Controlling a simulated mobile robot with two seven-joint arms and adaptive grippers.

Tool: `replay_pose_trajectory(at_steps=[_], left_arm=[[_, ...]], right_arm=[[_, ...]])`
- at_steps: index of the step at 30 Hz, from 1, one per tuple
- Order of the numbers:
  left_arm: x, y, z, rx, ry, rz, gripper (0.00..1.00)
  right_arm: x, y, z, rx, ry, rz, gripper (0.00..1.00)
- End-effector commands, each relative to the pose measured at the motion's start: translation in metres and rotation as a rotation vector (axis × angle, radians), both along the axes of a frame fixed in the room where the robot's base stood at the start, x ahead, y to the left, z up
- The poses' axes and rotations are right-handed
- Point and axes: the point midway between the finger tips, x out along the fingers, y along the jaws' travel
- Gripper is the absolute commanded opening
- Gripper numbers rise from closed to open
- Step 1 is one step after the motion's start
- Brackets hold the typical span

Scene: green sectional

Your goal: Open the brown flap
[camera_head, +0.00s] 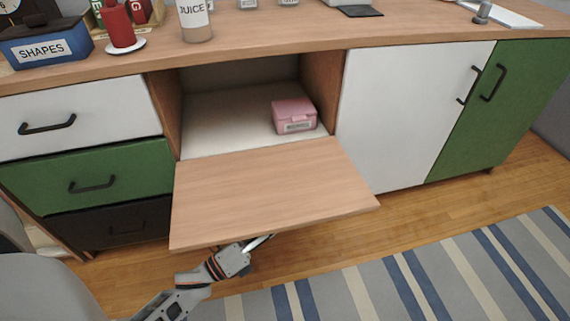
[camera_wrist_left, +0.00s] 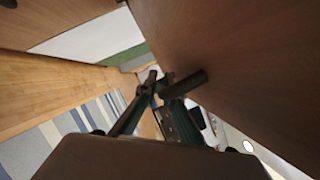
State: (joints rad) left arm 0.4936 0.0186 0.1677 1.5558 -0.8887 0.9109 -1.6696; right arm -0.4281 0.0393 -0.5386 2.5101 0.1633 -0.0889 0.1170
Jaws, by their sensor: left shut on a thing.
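The brown flap (camera_head: 265,190) is folded down and out from the open middle compartment of the sideboard. It lies close to level, and the compartment behind it is exposed. My left gripper (camera_head: 258,243) is at the flap's front edge, low and partly hidden beneath it. In the left wrist view the flap's underside (camera_wrist_left: 235,70) fills the upper right. There my left gripper (camera_wrist_left: 160,90) is shut on the flap's dark handle (camera_wrist_left: 190,82). The handle is hidden in the head view. My right gripper is not in view.
A pink box (camera_head: 293,116) sits inside the compartment. Drawers with black handles (camera_head: 92,184) are on the left; white and green doors (camera_head: 415,115) are on the right. A juice container (camera_head: 195,20) and blue shapes box (camera_head: 46,42) stand on top. A striped rug (camera_head: 430,275) lies in front.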

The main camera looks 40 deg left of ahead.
Motion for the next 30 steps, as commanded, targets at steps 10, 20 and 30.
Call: replay_pose_trajectory(at_steps=[10, 20, 30], left_arm=[[0.0010, 0.0025, -0.0110, 0.040, -0.041, -0.004, 0.00], [0.0009, 0.0022, -0.0112, 0.041, -0.042, -0.005, 0.00], [0.0013, 0.0025, -0.0105, 0.041, -0.043, -0.003, 0.15]], right_arm=[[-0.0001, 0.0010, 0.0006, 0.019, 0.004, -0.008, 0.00], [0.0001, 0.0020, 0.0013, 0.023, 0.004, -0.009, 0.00], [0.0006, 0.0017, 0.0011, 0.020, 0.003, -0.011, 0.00]])
